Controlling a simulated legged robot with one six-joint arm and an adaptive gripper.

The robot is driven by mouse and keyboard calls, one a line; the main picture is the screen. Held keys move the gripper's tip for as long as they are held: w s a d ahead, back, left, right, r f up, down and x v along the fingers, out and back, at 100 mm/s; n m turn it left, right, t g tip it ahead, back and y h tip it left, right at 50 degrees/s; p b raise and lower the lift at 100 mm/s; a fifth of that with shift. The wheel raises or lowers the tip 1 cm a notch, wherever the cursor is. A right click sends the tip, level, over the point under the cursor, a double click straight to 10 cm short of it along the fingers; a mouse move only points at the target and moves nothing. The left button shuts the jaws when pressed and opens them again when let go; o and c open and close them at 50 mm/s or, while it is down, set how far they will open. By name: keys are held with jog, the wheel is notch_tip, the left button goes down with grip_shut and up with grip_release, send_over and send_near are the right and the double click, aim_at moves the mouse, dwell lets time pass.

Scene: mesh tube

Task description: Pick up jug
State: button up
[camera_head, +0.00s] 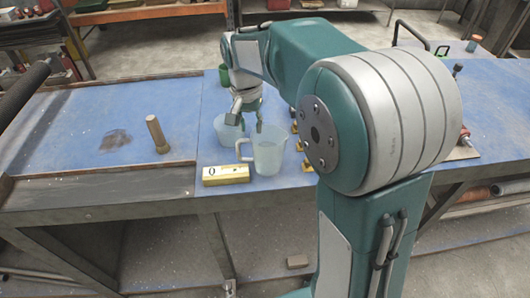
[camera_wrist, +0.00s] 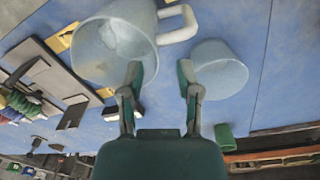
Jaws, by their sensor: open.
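A pale translucent jug (camera_head: 269,154) with a handle on its left stands upright on the blue workbench near its front edge. In the wrist view the jug (camera_wrist: 112,48) is at upper left, its handle reaching right above my fingers. A similar pale cup (camera_head: 226,133) stands just behind and left of it; in the wrist view this cup (camera_wrist: 218,70) is on the right. My gripper (camera_head: 246,122) is open and empty, pointing down above the gap between the two vessels. In the wrist view its fingertips (camera_wrist: 161,72) overlap the edges of both vessels; I cannot tell whether they touch.
A yellow block (camera_head: 226,174) marked 0 lies in front of the jug. Small brass pieces (camera_head: 297,142) stand close on its right, partly behind my arm. A green cup (camera_head: 225,76) is behind. The left bench surface is mostly clear.

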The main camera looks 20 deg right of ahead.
jog(key=f, duration=0.4)
jog(key=shift+s+f, duration=0.2)
jog(key=shift+f, duration=0.1)
jog(key=shift+d+f, duration=0.2)
jog(key=shift+d, duration=0.15)
jog(key=shift+a, duration=0.1)
grip_shut()
jog(key=shift+a, duration=0.25)
